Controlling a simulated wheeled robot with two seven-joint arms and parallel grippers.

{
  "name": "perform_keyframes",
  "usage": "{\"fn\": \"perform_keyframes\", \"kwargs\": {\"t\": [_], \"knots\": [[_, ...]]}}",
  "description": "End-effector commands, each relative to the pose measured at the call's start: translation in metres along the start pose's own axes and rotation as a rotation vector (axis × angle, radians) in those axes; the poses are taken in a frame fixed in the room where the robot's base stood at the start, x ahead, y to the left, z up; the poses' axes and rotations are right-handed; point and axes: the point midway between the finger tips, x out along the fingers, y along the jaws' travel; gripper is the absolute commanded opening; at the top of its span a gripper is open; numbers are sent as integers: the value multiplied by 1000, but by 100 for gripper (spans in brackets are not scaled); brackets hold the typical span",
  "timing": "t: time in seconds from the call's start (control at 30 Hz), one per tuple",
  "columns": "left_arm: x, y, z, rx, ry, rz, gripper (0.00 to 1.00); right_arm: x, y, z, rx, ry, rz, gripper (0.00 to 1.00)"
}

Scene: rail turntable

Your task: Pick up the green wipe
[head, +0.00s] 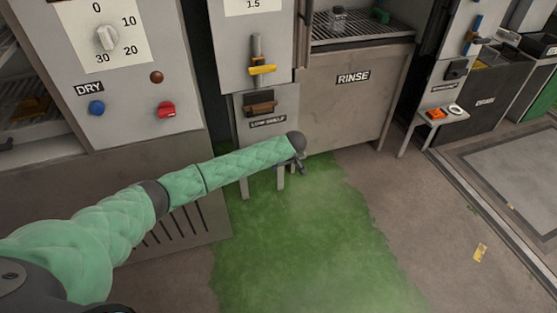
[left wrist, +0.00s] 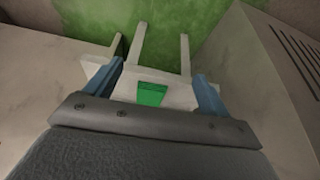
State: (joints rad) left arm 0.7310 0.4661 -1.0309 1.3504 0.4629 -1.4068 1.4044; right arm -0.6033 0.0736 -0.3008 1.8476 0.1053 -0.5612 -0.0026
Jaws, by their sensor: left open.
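The green wipe (left wrist: 152,94) shows in the left wrist view as a small flat green piece. It lies on the pale low shelf (left wrist: 180,97), whose legs stretch away toward the green floor. My left gripper (left wrist: 157,78) is open, with its two blue fingers on either side of the wipe in that view. I cannot tell how far above the shelf the fingers are. In the head view my left gripper (head: 299,166) is at the low shelf, below the LOW SHELF label. There the wipe is hidden behind my arm and gripper. My right gripper is not in view.
A green wet-looking patch (head: 290,250) covers the floor in front. The DRY cabinet (head: 125,75) stands left and the RINSE cabinet (head: 350,100) behind right. A small side shelf (head: 452,122) holds an orange item (head: 437,114) and a white ring (head: 455,109).

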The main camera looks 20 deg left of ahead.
Motion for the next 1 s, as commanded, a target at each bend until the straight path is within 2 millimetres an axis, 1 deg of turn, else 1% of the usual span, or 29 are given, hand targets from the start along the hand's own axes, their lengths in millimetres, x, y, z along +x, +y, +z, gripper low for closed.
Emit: {"fn": "perform_keyframes", "kwargs": {"t": [0.03, 0.17, 0.5, 0.6, 0.87, 1.0], "knots": [[1, -1, -6, -9, 6, -3, 82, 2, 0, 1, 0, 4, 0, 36], [5, -2, -18, -18, 10, -7, 82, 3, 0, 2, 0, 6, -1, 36], [26, -3, -70, -17, 9, -7, 82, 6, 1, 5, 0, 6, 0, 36], [31, -3, -81, -16, 9, -7, 82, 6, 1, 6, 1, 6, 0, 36], [36, -3, -94, -15, 8, -5, 82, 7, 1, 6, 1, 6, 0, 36], [43, -3, -111, -16, 8, -6, 82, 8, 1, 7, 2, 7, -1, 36]]}}
